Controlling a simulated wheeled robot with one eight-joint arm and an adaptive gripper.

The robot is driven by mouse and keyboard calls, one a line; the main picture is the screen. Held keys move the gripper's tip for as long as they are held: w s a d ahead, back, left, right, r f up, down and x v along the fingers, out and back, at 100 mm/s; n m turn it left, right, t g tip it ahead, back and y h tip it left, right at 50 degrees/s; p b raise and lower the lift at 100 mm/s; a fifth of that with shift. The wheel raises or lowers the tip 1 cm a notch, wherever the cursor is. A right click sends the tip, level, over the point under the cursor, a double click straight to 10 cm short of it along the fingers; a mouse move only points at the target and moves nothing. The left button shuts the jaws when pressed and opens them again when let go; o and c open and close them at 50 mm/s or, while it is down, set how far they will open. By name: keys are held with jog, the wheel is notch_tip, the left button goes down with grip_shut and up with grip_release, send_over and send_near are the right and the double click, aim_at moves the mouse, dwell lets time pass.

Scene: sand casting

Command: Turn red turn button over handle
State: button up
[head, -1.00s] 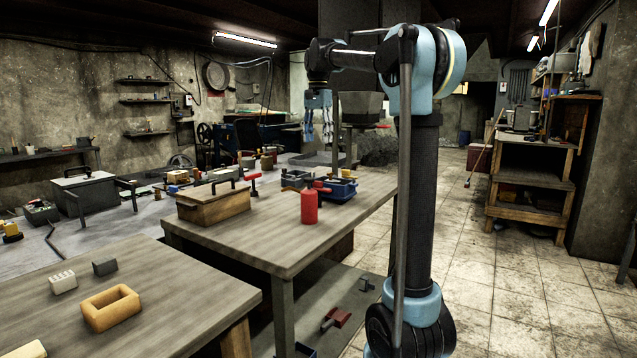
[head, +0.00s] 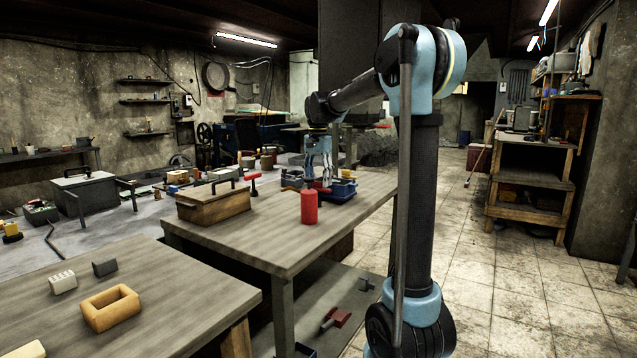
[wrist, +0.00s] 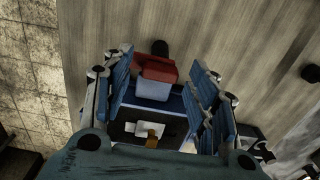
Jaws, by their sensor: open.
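My gripper (head: 318,178) is open and points down over the blue tray (head: 343,191) on the middle bench. In the wrist view, a red block-shaped piece (wrist: 157,72) with a dark round end lies between my open fingers (wrist: 160,62), with a pale grey block beside it. The fingers look apart from it. In the head view, my fingers largely hide that piece. A red T-shaped piece (head: 254,178) stands behind the right end of the wooden box (head: 215,203), which has a dark handle on its lid. I cannot tell which red piece is the turn button.
A red cylinder (head: 309,207) stands just in front of the tray. The wrist view shows white and tan pieces inside the tray (wrist: 178,103). The front bench holds a yellow frame (head: 110,307) and two small blocks. The middle bench's front surface is clear.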

jog(key=shift+f, duration=0.3)
jog(key=c, duration=1.1)
jog(key=shift+o, duration=0.2)
